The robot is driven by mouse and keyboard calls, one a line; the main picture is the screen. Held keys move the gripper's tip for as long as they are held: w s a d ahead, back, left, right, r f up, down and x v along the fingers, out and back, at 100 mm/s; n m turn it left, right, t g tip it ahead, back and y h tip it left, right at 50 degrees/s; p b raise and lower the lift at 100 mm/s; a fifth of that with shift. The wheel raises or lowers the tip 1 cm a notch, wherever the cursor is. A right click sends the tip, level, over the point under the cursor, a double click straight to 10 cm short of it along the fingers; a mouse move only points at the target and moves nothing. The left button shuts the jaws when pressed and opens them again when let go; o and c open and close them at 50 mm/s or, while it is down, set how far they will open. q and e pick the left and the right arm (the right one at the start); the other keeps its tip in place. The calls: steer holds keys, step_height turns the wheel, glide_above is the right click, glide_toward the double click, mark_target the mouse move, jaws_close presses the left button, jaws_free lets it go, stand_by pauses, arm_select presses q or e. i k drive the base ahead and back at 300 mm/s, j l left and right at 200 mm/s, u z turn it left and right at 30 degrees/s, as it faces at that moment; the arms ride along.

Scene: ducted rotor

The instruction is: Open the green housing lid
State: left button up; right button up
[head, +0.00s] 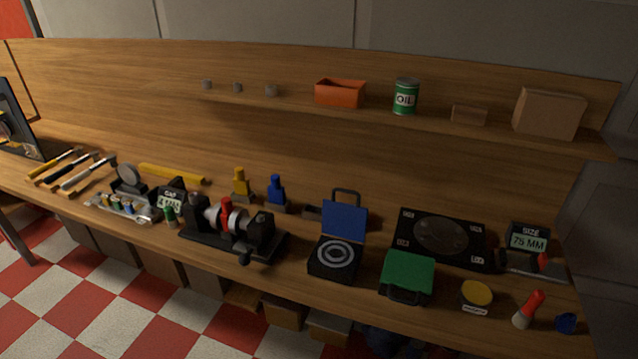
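The green housing lid (409,272) is on a small dark case with a handle at the front right of the wooden workbench (290,290). The lid lies flat over the case and looks shut. The case's black handle (404,296) faces the front edge. Neither of my grippers is in view.
Left of it stands a dark case with its blue lid (344,222) raised. Behind it is a black plate with a round disc (440,234). A yellow-topped round tin (476,295), a red-handled tool (528,309) and a size display (528,240) are to the right.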

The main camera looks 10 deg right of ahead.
mark_target(404, 270)
steer(key=z, duration=1.05)
